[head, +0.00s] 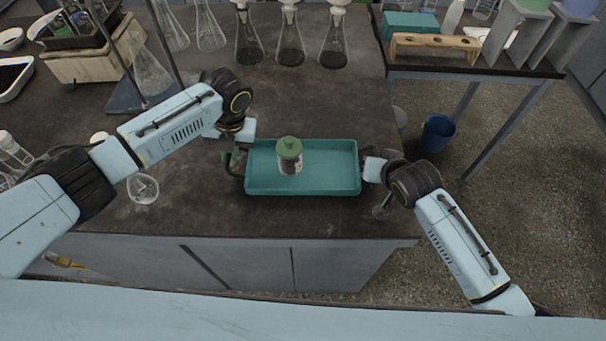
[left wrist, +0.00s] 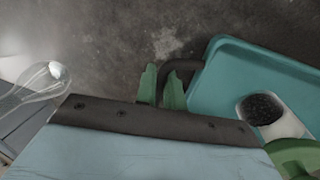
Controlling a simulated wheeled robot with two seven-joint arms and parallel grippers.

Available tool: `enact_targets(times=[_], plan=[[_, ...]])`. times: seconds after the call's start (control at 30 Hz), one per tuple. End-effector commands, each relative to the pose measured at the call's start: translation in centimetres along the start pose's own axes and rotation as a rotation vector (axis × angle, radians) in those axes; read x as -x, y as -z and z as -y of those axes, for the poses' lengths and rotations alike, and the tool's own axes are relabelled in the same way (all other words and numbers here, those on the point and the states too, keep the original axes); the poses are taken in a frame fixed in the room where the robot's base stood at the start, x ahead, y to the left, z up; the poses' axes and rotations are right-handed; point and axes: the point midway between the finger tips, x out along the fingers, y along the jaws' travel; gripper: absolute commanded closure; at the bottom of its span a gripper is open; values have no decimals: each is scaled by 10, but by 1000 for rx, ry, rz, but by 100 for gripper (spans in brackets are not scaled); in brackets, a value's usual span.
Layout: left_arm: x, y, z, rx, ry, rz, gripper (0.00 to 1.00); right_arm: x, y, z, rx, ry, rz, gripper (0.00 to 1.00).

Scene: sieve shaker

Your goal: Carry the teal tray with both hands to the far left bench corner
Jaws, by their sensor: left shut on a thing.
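The teal tray (head: 325,178) is near the front right of the dark bench, level as far as I can tell. A jar with a green lid (head: 289,150) stands upright in its left half. My left gripper (head: 237,160) is at the tray's left end. In the left wrist view its green fingers (left wrist: 164,88) are shut on the tray's dark handle (left wrist: 183,68), beside the tray rim (left wrist: 240,48). My right gripper (head: 378,188) is at the tray's right end; its fingers are too hidden to read. I cannot tell whether the tray touches the bench.
A glass beaker (head: 143,189) stands left of the tray, and a stand with a grey base (head: 125,97) is behind it. Several flasks (head: 290,45) line the back. The bench ends just right of the tray. A blue bucket (head: 437,133) is on the floor.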

Motion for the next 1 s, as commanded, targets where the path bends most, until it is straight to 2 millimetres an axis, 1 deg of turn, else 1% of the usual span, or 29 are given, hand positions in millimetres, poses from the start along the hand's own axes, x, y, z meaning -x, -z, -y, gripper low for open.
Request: enact_targets(times=[0.03, 0.2, 0.23, 0.37, 0.4, 0.67, 0.77, 0.87, 1.0], plan=[[-5, 0, 0, 2, -2, 1, 100, -4, -3, -2, 0, -1, -1, 100], [-14, 0, 2, 2, -2, 1, 100, -10, -9, -4, 0, -1, -1, 100], [-13, 0, 2, 1, -2, 0, 87, -9, -9, -4, 0, -2, 0, 87], [-11, 0, 1, 1, -2, 0, 70, -8, -8, -3, 0, -2, 0, 70], [-11, 0, 1, 1, -1, 0, 68, -8, -8, -3, 0, -1, 0, 68], [-10, 0, 2, 0, 0, 1, 68, -8, -8, -2, 0, 0, 0, 68], [-4, -1, 2, 0, 0, 1, 68, -8, -8, -2, 0, 0, 0, 68], [11, -1, 2, 1, 1, 4, 68, -8, -8, -2, 0, 0, 0, 68], [41, -1, 2, 0, 1, 5, 68, -8, -8, -2, 0, 0, 0, 68]])
